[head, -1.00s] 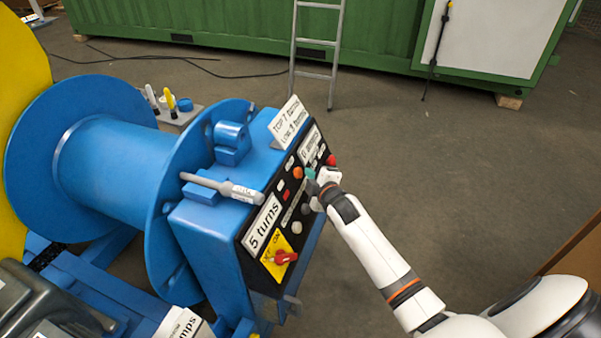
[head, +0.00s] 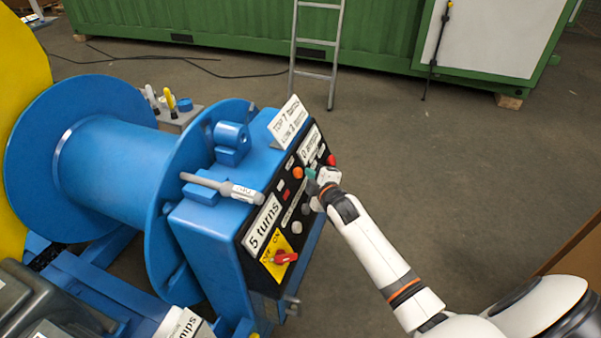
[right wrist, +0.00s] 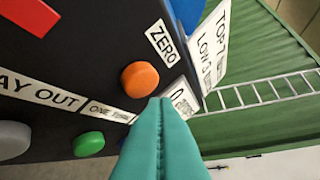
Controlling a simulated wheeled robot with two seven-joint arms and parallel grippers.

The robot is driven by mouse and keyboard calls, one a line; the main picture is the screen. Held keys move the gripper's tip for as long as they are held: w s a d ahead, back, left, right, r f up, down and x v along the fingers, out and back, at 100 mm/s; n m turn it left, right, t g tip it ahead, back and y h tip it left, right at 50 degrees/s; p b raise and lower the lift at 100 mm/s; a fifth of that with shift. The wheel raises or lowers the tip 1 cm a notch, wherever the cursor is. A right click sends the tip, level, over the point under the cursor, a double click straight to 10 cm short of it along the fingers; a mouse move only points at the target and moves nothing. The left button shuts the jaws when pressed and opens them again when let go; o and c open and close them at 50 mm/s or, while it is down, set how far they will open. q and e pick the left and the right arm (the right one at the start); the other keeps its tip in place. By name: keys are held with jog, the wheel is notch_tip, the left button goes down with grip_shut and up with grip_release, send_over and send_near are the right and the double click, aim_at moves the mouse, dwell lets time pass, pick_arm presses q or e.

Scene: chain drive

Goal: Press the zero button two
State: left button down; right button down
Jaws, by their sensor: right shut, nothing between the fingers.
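The orange button (right wrist: 140,79) with the label ZERO (right wrist: 162,41) beside it is on the black panel (head: 285,216) of the blue winch housing. It also shows in the head view (head: 297,173). My right gripper (right wrist: 160,102) has teal fingers closed together with nothing between them. In the right wrist view its tips are just beside the orange button and overlap the white "0" sign (right wrist: 182,101). In the head view the right gripper (head: 312,181) is close to the panel's upper part. I cannot tell whether it touches. My left gripper is out of view.
A green button (right wrist: 88,144) and a grey button (right wrist: 12,138) are on the same panel. The blue drum (head: 105,160) is left. Floor to the right is open.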

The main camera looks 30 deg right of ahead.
jog(key=shift+w+a+f, duration=0.2)
jog(key=shift+w+a, duration=0.05)
jog(key=shift+w, duration=0.05)
jog(key=shift+w+a+f, duration=0.25)
jog(key=shift+w+a, duration=0.05)
jog(key=shift+w, duration=0.05)
dwell(0.9)
dwell(0.8)
jog(key=shift+s+d+r+p, duration=0.45)
jog(key=shift+s+d+p, duration=0.05)
jog(key=shift+s+p, duration=0.15)
